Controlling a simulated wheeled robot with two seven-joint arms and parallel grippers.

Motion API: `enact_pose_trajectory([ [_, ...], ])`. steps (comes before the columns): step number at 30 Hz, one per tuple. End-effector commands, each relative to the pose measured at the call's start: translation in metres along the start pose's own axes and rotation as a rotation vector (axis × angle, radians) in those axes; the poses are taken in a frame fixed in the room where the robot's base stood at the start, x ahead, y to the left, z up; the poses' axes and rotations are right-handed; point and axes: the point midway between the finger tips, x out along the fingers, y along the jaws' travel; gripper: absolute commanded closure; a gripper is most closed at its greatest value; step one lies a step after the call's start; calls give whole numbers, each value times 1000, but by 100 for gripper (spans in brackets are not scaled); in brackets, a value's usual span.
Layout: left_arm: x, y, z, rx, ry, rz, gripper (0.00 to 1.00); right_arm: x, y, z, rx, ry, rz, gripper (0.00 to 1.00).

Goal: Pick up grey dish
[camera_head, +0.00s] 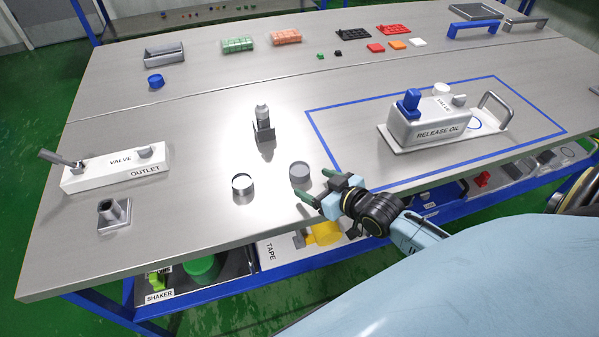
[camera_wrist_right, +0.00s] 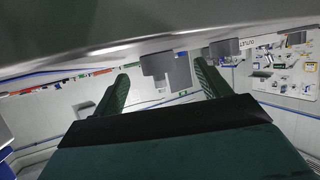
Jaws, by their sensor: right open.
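The grey dish (camera_head: 300,172) is a small round grey cylinder near the front edge of the table. My right gripper (camera_head: 316,185) is just to its right, with its two green fingers apart and pointing toward it. The dish appears outside the jaws, close to the fingertips. In the right wrist view the open green fingers (camera_wrist_right: 160,90) show with a dark grey shape (camera_wrist_right: 155,65) beyond them, seemingly the dish; the view looks turned over. I cannot tell whether anything touches. My left gripper is not in view.
A second round dish (camera_head: 242,184), shiny and bright-topped, stands left of the grey one. A dark stand (camera_head: 264,130) is behind. The table between is clear.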

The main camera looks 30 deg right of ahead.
Motion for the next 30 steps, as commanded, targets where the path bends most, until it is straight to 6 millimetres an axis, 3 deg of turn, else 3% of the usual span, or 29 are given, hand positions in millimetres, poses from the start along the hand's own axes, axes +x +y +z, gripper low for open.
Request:
enact_pose_trajectory([
  [10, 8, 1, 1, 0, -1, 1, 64, 44, 6, -7, 0, 2, 1, 24],
  [20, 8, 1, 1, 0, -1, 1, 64, 49, 5, -8, -1, 1, 0, 26],
  [30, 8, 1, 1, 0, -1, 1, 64, 48, 5, -7, -1, 1, 0, 70],
])
